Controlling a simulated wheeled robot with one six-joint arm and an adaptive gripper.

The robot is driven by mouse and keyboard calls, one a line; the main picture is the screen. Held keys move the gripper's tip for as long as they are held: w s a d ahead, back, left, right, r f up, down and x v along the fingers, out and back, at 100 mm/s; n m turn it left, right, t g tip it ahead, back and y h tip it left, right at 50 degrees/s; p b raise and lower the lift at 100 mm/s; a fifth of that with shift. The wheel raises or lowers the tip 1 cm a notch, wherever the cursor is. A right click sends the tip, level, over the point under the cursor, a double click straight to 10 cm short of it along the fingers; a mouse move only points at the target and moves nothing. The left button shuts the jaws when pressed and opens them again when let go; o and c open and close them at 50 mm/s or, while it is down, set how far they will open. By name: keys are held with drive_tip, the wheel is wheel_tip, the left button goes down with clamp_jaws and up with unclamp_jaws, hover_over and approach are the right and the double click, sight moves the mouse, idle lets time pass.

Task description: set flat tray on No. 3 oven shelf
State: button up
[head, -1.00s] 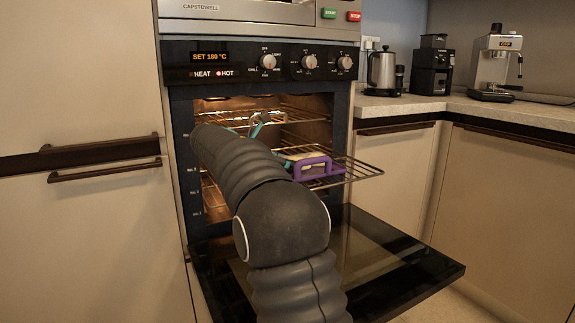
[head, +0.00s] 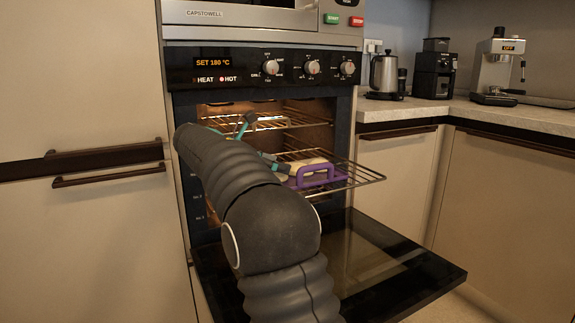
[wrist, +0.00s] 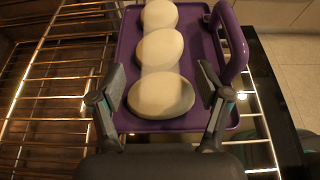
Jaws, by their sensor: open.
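The flat tray is purple with a raised purple handle; it shows in the head view (head: 318,172) and the wrist view (wrist: 127,50). It lies on a pulled-out wire oven shelf (head: 362,176), handle towards the right. Several pale oval dough pieces (wrist: 160,52) sit in a row on it. My gripper (wrist: 160,88) is open, its fingers apart over the tray's near end, on either side of the nearest dough piece. Neither finger visibly grips the tray or handle. In the head view my arm hides part of the gripper, and the shelf numbers are too small to read surely.
The oven door (head: 375,262) is folded down below the shelf. Another wire rack (head: 285,122) is higher inside the lit oven. The display reads SET 180 °C, with the HOT light red. A counter (head: 420,108) with a kettle and coffee machine stands at right.

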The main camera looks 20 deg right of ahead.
drive_tip(key=p+v, duration=0.1)
drive_tip(key=v, duration=0.6)
drive_tip(key=shift+a+r, duration=0.15)
drive_tip(key=shift+a, duration=0.05)
drive_tip(key=shift+s, duration=0.1)
drive_tip(key=shift+s+d, duration=0.15)
drive_tip(key=shift+s, duration=0.15)
drive_tip(key=s+m+y, duration=0.1)
drive_tip(key=s, duration=0.1)
drive_tip(key=s+f+m+t+y, duration=0.1)
drive_tip(key=s, duration=0.2)
drive_tip(key=s+d+f+m+y, duration=0.1)
drive_tip(key=s, duration=0.2)
drive_tip(key=shift+s+y, duration=0.2)
drive_tip(key=shift+y, duration=0.2)
drive_tip(key=s+a+f+m+t+y, duration=0.1)
drive_tip(key=s+a+f+m+y, duration=0.2)
drive_tip(key=s, duration=0.6)
drive_tip(key=s+a+f+m+t+y, duration=0.1)
drive_tip(key=s+a+f+m+y, duration=0.2)
drive_tip(key=s+f+m, duration=0.4)
drive_tip(key=s+a+f+m+t+y, duration=0.2)
drive_tip(key=s+f+m, duration=0.3)
drive_tip(key=s, duration=0.6)
wheel_tip(320, 180, down, 3)
drive_tip(key=shift+s+a+r+y, duration=0.1)
drive_tip(key=shift+s+a+y, duration=0.15)
drive_tip(key=shift+a+y, duration=0.6)
